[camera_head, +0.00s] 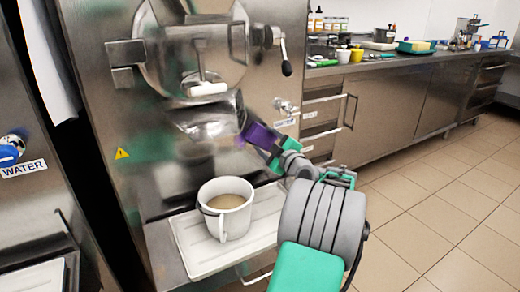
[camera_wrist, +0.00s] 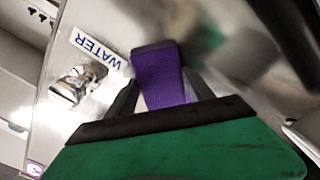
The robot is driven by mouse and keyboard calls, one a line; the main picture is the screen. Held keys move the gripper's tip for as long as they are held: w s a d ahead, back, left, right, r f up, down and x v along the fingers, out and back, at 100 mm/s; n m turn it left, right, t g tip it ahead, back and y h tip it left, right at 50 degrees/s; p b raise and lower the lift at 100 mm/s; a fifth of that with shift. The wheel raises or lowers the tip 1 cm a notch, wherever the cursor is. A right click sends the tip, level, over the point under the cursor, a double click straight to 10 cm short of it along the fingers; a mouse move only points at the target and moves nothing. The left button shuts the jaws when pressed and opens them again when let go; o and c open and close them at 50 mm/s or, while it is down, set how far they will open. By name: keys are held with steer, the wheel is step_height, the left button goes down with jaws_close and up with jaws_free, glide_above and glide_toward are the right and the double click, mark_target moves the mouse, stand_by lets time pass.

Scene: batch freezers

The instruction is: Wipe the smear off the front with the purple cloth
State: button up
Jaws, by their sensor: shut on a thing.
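My gripper (camera_head: 270,150) is shut on the purple cloth (camera_head: 258,134) and holds it against or just before the freezer's steel front (camera_head: 165,150), right of the metal spout. I cannot tell whether the cloth touches the front. In the wrist view, the cloth (camera_wrist: 160,75) sticks out between the two fingers of my gripper (camera_wrist: 162,88). Blurred green and dark patches show on the steel there, and they look like reflections. I cannot make out the smear for sure in either view; the cloth and gripper hide part of the front.
A white jug (camera_head: 228,222) of beige liquid stands on a white drip tray (camera_head: 185,240) below the spout. A black-knobbed lever (camera_head: 286,66) and a small tap (camera_head: 284,105) stick out near my arm. A steel counter (camera_head: 390,98) stands at the right. The tiled floor (camera_head: 440,220) is clear.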

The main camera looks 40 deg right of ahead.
steer(key=shift+s+d+f, duration=0.1)
steer(key=shift+s+d, duration=0.1)
steer(key=shift+d, duration=0.4)
steer(key=shift+w+b, duration=0.1)
steer(key=shift+b, duration=0.55)
steer(key=shift+w+a+b, duration=0.5)
steer(key=shift+a+b, duration=0.5)
steer(key=shift+a, duration=0.75)
steer(key=shift+w+a+b, duration=0.5)
steer(key=shift+a+b, duration=0.45)
steer(key=shift+a, duration=0.8)
steer(key=shift+w+a+b, duration=0.5)
steer(key=shift+a+b, duration=0.5)
steer(key=shift+a, duration=0.75)
steer(key=shift+d, duration=0.1)
